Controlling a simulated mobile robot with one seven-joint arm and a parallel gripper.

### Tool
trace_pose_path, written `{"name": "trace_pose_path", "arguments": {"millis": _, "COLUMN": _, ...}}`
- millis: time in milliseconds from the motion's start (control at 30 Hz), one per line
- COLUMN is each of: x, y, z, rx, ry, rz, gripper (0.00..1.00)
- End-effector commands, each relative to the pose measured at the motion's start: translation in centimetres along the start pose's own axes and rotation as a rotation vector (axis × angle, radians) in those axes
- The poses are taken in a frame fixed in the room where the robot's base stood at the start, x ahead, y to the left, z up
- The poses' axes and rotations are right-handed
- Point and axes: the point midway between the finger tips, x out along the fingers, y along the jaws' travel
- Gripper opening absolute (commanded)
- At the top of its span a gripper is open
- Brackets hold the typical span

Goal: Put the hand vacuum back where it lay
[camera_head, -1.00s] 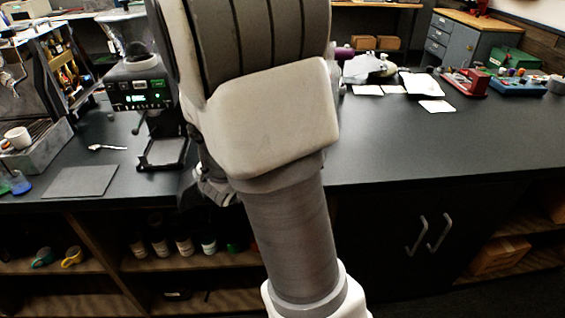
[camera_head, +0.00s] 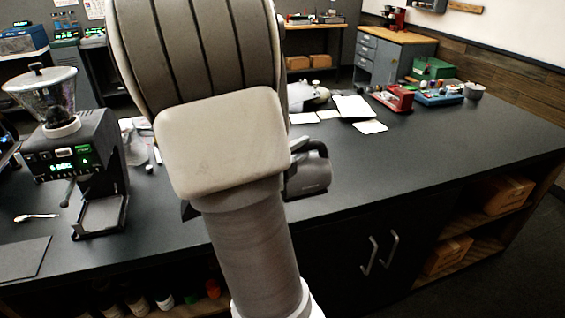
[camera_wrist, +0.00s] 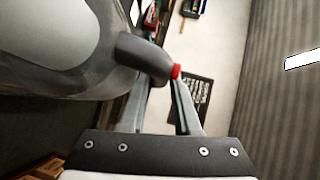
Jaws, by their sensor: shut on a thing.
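The hand vacuum (camera_head: 308,176) is dark grey with a looped handle. In the head view it shows just right of my arm, in front of or over the dark counter (camera_head: 400,160); I cannot tell whether it touches the top. In the wrist view, its large grey body (camera_wrist: 60,70) fills the upper left, and its dark handle with a red tip reaches between my fingers. My gripper (camera_wrist: 160,88) is shut on the vacuum's handle. In the head view my arm hides most of the gripper and part of the vacuum.
A coffee grinder (camera_head: 75,165) stands on the counter at left, near a spoon (camera_head: 36,217) and a dark mat (camera_head: 22,258). White papers (camera_head: 352,107), a red tool (camera_head: 392,97) and a blue tray (camera_head: 438,97) lie toward the back right. The counter's right front is clear.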

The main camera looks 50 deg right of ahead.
Motion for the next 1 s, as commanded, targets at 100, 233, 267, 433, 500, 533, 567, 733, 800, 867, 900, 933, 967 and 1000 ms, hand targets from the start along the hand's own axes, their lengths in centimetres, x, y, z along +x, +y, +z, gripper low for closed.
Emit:
{"name": "trace_pose_path", "arguments": {"millis": 100, "x": -0.3, "y": 0.7, "z": 1.9, "rx": -0.001, "ry": -0.002, "rz": -0.005, "gripper": 0.00}}
{"name": "trace_pose_path", "arguments": {"millis": 233, "x": -0.6, "y": 1.6, "z": 3.9, "rx": 0.001, "ry": -0.001, "rz": -0.006, "gripper": 0.00}}
{"name": "trace_pose_path", "arguments": {"millis": 267, "x": -0.7, "y": 1.8, "z": 4.4, "rx": 0.001, "ry": -0.002, "rz": -0.006, "gripper": 0.00}}
{"name": "trace_pose_path", "arguments": {"millis": 433, "x": -1.1, "y": 3.0, "z": 7.2, "rx": 0.001, "ry": -0.002, "rz": -0.006, "gripper": 0.00}}
{"name": "trace_pose_path", "arguments": {"millis": 500, "x": -1.2, "y": 3.5, "z": 8.3, "rx": 0.002, "ry": -0.001, "rz": -0.006, "gripper": 0.00}}
{"name": "trace_pose_path", "arguments": {"millis": 533, "x": -1.3, "y": 3.8, "z": 8.7, "rx": 0.001, "ry": -0.001, "rz": -0.006, "gripper": 0.00}}
{"name": "trace_pose_path", "arguments": {"millis": 567, "x": -1.4, "y": 4.0, "z": 9.1, "rx": 0.001, "ry": -0.001, "rz": -0.006, "gripper": 0.00}}
{"name": "trace_pose_path", "arguments": {"millis": 733, "x": -1.6, "y": 4.7, "z": 10.8, "rx": 0.003, "ry": 0.000, "rz": -0.006, "gripper": 0.00}}
{"name": "trace_pose_path", "arguments": {"millis": 800, "x": -1.6, "y": 4.9, "z": 11.1, "rx": 0.004, "ry": 0.001, "rz": -0.005, "gripper": 0.00}}
{"name": "trace_pose_path", "arguments": {"millis": 867, "x": -1.7, "y": 5.0, "z": 11.2, "rx": 0.004, "ry": 0.001, "rz": -0.005, "gripper": 0.00}}
{"name": "trace_pose_path", "arguments": {"millis": 900, "x": -1.6, "y": 5.2, "z": 11.3, "rx": 0.004, "ry": 0.001, "rz": -0.005, "gripper": 0.00}}
{"name": "trace_pose_path", "arguments": {"millis": 933, "x": -1.6, "y": 5.4, "z": 11.3, "rx": 0.003, "ry": 0.001, "rz": -0.005, "gripper": 0.00}}
{"name": "trace_pose_path", "arguments": {"millis": 967, "x": -1.6, "y": 5.7, "z": 11.3, "rx": 0.003, "ry": 0.002, "rz": -0.005, "gripper": 0.00}}
{"name": "trace_pose_path", "arguments": {"millis": 1000, "x": -1.5, "y": 6.1, "z": 11.4, "rx": 0.001, "ry": 0.002, "rz": -0.004, "gripper": 0.00}}
